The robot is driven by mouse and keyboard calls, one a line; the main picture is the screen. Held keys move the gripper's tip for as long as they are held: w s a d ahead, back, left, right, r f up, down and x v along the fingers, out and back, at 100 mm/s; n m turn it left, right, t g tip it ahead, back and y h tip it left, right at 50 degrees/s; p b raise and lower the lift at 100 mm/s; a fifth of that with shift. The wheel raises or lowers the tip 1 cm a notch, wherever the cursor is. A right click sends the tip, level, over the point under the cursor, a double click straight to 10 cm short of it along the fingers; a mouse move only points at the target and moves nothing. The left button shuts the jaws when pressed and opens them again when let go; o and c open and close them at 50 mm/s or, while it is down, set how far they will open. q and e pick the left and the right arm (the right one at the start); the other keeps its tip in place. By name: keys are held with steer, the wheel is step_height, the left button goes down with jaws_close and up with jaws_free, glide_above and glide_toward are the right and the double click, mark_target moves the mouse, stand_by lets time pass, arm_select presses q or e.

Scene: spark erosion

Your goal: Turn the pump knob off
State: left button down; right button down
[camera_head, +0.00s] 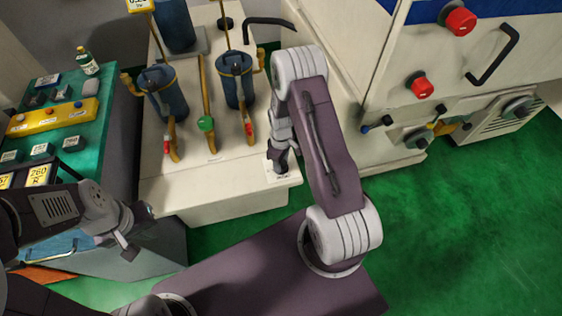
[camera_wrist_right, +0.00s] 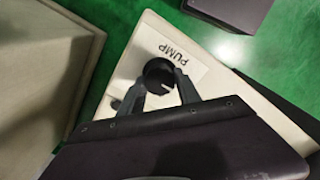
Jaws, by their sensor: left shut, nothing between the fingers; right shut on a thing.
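The black round pump knob (camera_wrist_right: 156,70) sits on a cream panel beside a white label reading PUMP (camera_wrist_right: 180,62) in the right wrist view. My right gripper (camera_wrist_right: 158,82) is shut on the knob, one finger on each side. A small light mark shows at the knob's lower edge; its exact setting is hard to read. In the head view my right gripper (camera_head: 279,160) reaches down to the front right corner of the cream cabinet (camera_head: 215,205) and hides most of the knob. My left gripper (camera_head: 130,240) is shut and empty, low at the left.
A green bench (camera_head: 95,150) with boxes is at left. A large machine with red knobs (camera_head: 421,88) stands at right. Green floor (camera_head: 470,220) is clear.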

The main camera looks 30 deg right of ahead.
steer(key=shift+w, duration=0.1)
steer(key=c, duration=0.9)
jaws_free()
steer(key=shift+o, duration=0.2)
steer(key=shift+r, duration=0.1)
step_height(320, 180, up, 9)
